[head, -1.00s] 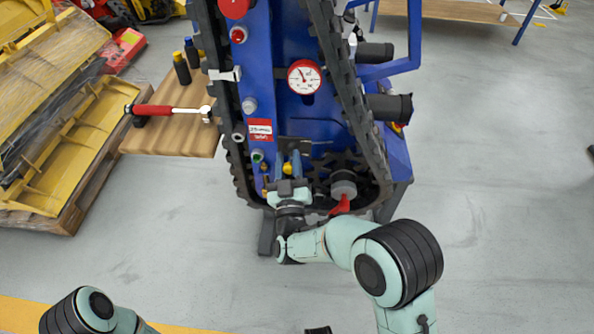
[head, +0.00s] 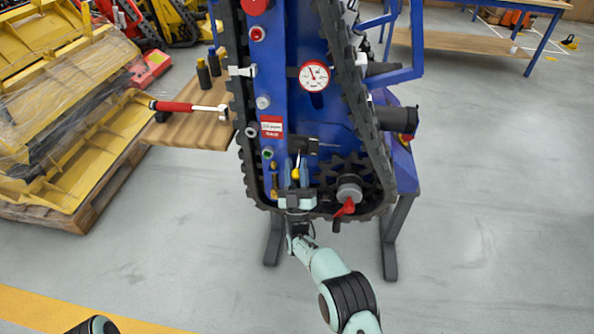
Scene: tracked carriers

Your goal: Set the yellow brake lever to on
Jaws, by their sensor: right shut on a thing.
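The yellow brake lever (head: 295,174) is on the lower front of the blue tracked carrier (head: 345,130). Its yellow knob sits between the two blue fingers of my right gripper (head: 295,173), and a thin shaft runs up from it towards a dark bracket (head: 303,145). My right gripper points up the picture, away from me, and is shut on the lever. The fingers and gripper body hide part of the knob, and I cannot read any on or off marking. My left gripper is out of view; only part of my left arm shows at the bottom left.
A red lever (head: 345,208) sits right of my gripper by the toothed wheel (head: 350,189). The black track frames both sides. A wooden shelf (head: 190,133) with a red-handled tool (head: 185,107) is at left. Bare floor lies right.

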